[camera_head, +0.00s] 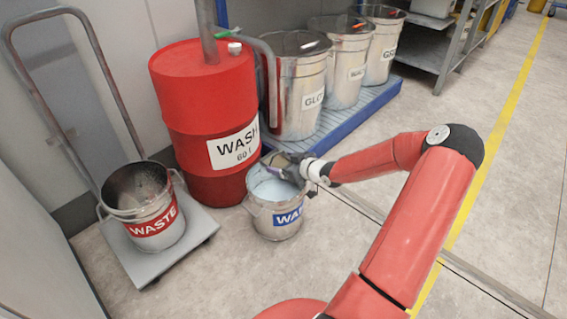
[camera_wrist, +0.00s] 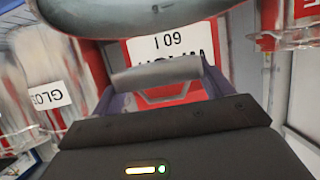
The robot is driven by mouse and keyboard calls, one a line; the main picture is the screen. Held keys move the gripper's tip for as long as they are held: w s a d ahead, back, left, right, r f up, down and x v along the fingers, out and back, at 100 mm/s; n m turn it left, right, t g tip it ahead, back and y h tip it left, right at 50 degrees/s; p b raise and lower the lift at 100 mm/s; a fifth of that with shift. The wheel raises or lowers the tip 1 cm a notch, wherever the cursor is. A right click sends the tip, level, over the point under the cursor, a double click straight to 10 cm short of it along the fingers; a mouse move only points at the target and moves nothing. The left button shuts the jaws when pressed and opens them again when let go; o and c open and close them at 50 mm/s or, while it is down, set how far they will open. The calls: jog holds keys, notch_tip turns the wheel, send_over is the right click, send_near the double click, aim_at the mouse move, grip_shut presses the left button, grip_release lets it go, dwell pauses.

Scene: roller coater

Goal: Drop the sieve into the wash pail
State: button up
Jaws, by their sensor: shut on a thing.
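The wash pail (camera_head: 272,222) is a metal pail with a blue label and pale bluish contents, standing on the floor in front of the red wash drum. My gripper (camera_head: 283,167) is over the pail's rim and hides part of its opening. In the wrist view, my gripper (camera_wrist: 160,88) is shut on a grey rounded bar, seemingly the handle of the sieve (camera_wrist: 155,73). The rest of the sieve cannot be told clearly. A large grey curved shape fills the top of the wrist view; I cannot tell whether it is pail or sieve.
The red wash drum (camera_head: 200,110) stands close behind the pail. A waste pail (camera_head: 140,190) sits on a grey trolley (camera_head: 150,265) at left. Several labelled metal bins stand on a blue platform (camera_head: 350,120) behind. Floor to the right is clear.

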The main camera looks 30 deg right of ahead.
jog(key=o, duration=1)
jog(key=p+v, duration=0.2)
jog(key=v, duration=0.5)
jog(key=shift+s+r, duration=0.2)
jog(key=shift+s, duration=0.15)
